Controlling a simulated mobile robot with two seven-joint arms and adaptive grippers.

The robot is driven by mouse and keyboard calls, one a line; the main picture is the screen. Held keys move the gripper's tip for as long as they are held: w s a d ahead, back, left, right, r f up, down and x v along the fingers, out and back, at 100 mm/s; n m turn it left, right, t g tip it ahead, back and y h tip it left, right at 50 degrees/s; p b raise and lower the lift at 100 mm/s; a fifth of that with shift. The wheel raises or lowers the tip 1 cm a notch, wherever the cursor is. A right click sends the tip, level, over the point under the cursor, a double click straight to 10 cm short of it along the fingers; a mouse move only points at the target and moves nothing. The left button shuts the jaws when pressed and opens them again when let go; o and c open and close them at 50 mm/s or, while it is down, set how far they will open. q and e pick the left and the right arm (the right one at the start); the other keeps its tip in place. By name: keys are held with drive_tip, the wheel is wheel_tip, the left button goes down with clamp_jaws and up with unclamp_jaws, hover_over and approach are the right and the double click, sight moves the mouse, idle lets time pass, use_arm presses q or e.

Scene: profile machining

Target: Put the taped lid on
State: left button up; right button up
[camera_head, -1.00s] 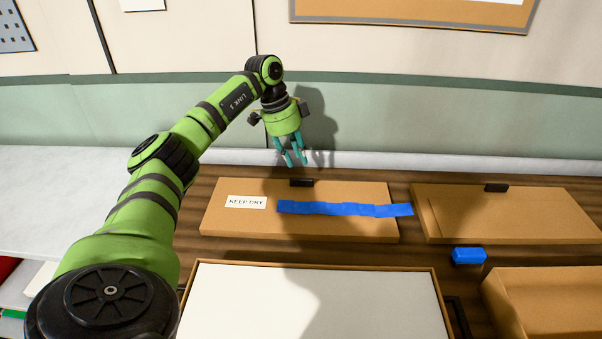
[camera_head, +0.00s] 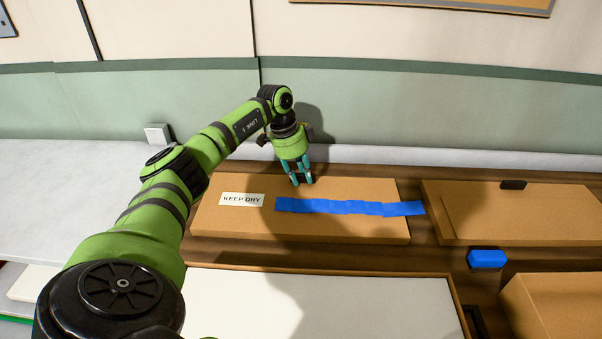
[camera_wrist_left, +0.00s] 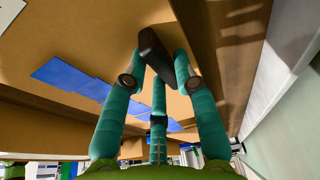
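The taped lid (camera_head: 345,191) is a flat cardboard panel with a KEEP DRY label (camera_head: 241,199) and a strip of blue tape (camera_head: 350,207) that overhangs its right edge. It lies on the brown table and also shows in the left wrist view (camera_wrist_left: 85,30). My left gripper (camera_head: 303,181) points down at the lid's far edge. In the left wrist view its teal fingers (camera_wrist_left: 158,80) are spread around the lid's black handle (camera_wrist_left: 154,52); contact is not clear. My right gripper is out of view.
An untaped cardboard lid (camera_head: 540,215) with a black handle (camera_head: 513,184) lies to the right. A blue block (camera_head: 487,258) sits in front of it. Another cardboard box (camera_head: 555,300) is at the lower right. A wall (camera_head: 420,110) stands behind the table.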

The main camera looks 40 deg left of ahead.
use_arm(q)
clamp_jaws()
drive_tip(key=shift+r, duration=0.1)
